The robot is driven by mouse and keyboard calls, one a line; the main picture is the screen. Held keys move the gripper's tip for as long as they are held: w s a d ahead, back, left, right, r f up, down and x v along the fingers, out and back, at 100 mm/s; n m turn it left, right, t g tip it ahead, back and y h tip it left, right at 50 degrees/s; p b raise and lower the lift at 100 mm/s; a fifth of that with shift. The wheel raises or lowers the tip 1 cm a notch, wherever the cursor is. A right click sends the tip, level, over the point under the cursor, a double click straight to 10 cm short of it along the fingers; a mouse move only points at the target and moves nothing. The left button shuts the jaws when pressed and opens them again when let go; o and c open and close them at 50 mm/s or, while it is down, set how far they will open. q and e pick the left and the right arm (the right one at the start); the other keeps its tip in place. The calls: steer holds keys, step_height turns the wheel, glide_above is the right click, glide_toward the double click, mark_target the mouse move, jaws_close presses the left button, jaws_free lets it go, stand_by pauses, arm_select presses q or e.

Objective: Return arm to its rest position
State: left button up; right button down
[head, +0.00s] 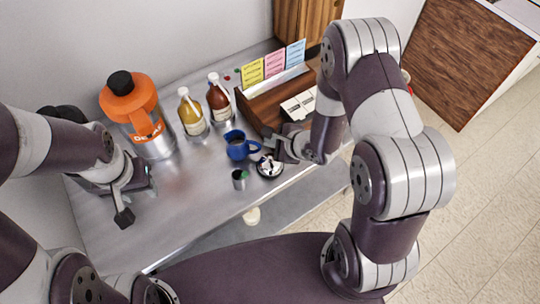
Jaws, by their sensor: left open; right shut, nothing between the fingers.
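My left gripper (136,200) is open and empty at the left end of the steel counter (165,222), in front of the orange-topped decaf dispenser. My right gripper (273,158) is shut above the counter, close to a blue mug (238,146) and over a small shiny round metal object (268,168). I cannot tell whether it touches either one. My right arm (385,130) reaches in from the right and hides part of the counter's right end.
The decaf dispenser (138,118) stands at the back left. Two sauce bottles, one yellow (192,115) and one brown (219,102), stand beside it. A small dark cup (239,180) sits near the front edge. A wooden organizer (262,108) with colored cards stands at the back right.

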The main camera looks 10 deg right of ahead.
stand_by(0.3)
steer(key=s+d+f+n+g+h+b, duration=0.1)
steer(key=s+d+f+n+g+h, duration=0.35)
steer(key=n, duration=0.75)
steer(key=s+r+n+g+b, duration=0.2)
steer(key=s+r+n+b, duration=0.6)
steer(key=r, duration=0.1)
steer(key=shift+s+d+n, duration=0.3)
steer(key=shift+d+n, duration=0.1)
steer(key=shift+w, duration=0.15)
